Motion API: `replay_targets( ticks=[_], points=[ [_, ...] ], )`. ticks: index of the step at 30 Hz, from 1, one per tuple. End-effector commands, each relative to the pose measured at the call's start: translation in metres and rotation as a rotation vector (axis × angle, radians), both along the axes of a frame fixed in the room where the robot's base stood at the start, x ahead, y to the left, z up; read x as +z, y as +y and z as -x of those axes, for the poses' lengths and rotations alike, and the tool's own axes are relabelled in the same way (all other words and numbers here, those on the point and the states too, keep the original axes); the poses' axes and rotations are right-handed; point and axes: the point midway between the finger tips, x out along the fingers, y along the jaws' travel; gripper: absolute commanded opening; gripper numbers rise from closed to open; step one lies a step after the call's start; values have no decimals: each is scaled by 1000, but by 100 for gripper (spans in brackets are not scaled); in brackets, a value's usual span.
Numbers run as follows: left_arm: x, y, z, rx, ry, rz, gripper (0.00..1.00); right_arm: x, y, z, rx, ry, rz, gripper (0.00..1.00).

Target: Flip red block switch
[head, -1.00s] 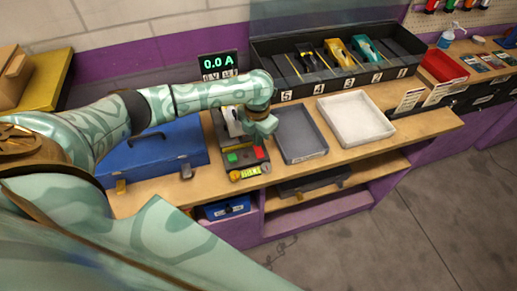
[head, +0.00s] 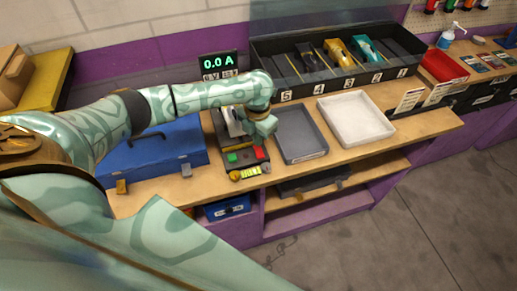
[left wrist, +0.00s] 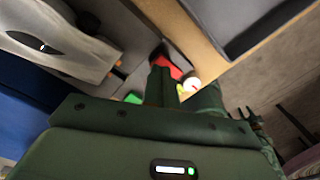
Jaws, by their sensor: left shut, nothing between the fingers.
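The red block switch (head: 260,153) sits at the front right of a small dark control box on the bench, beside a green block (head: 232,157). My left gripper (head: 262,139) is over the box, just behind and above the red switch. It is shut and empty. In the left wrist view the red switch (left wrist: 172,66) shows just beyond my dark fingers (left wrist: 160,84), which partly cover it. The green block (left wrist: 133,98) is partly hidden there too. I cannot tell whether the fingers touch the red switch. My right gripper is not in view.
A display (head: 217,65) reading 0.0 A stands behind the box. A blue case (head: 150,158) lies to the left. A grey tray (head: 301,135) and a white tray (head: 355,120) are to the right. A black rack (head: 290,85) with several toy cars is behind.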

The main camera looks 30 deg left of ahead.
Motion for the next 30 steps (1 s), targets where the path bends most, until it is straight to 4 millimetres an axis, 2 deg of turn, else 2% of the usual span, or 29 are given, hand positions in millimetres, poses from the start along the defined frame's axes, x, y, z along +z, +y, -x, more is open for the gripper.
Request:
replay_targets(
  ticks=[30],
  points=[
    [-14, 0, 0, 0, 0, 0, 0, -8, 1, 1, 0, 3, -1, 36]
  ],
)
